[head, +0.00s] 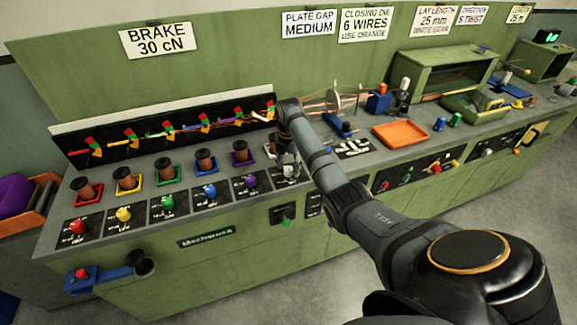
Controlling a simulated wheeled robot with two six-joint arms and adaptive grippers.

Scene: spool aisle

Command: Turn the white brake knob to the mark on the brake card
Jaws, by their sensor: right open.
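The brake card (158,39) hangs on the green back panel at the upper left and reads "BRAKE 30 cN". A row of coloured brake knobs stands on black dial plates along the bench front. At the right end of the row is the last dial plate (282,180), where the white knob sits. My right gripper (288,165) is open and points down over this plate. It largely hides the white knob, so I cannot tell where its pointer stands or whether the fingers touch it. My left gripper is not in view.
Red, yellow, green, blue and purple knobs (251,182) stand left of my gripper. Spools in coloured trays (206,170) stand behind them. An orange tray (400,133) lies to the right. A blue crank unit (82,279) juts from the bench front.

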